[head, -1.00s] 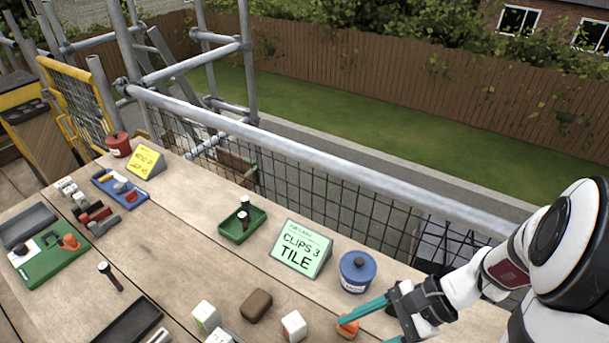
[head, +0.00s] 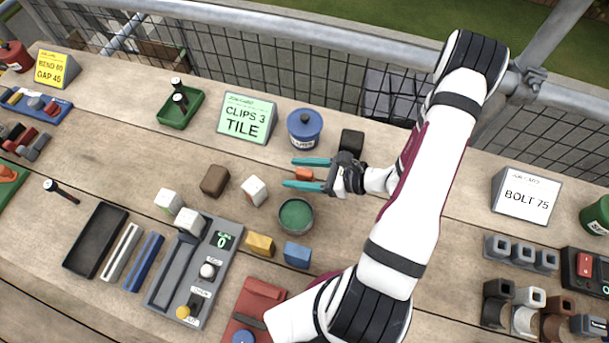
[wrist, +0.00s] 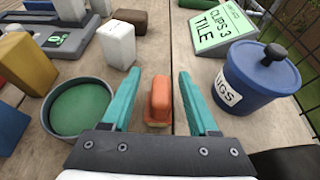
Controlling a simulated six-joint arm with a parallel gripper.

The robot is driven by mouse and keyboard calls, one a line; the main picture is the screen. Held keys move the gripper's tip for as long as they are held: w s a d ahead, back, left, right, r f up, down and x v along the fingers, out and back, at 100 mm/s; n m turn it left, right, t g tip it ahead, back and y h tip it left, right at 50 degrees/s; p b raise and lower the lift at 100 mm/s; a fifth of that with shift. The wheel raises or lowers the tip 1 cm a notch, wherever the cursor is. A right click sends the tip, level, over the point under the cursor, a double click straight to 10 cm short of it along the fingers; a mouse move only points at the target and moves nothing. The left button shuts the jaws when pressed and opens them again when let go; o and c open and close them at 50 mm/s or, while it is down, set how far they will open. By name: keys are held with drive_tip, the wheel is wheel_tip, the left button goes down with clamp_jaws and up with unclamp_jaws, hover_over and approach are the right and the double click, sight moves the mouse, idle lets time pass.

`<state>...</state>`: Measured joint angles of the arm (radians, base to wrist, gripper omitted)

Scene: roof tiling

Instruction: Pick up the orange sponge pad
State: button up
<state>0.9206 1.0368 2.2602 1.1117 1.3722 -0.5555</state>
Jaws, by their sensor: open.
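The orange sponge pad (wrist: 160,98) is a small orange block on a thin tan base, lying on the wooden table. In the wrist view it sits between the two teal fingers of my gripper (wrist: 155,95), with a gap on each side. My gripper (head: 306,173) is open and holds nothing. In the head view the sponge pad (head: 304,174) shows as a small orange patch between the fingers, partly hidden by them.
A blue lidded pot (head: 304,128) stands behind my gripper and a round green-filled dish (head: 296,216) in front. A white block (head: 254,190) and a brown block (head: 215,180) stand to the left. A black block (head: 351,142) is close behind my gripper.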

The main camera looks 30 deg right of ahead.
drive_tip(key=shift+x, duration=0.85)
clamp_jaws()
drive_tip(key=shift+r, duration=0.15)
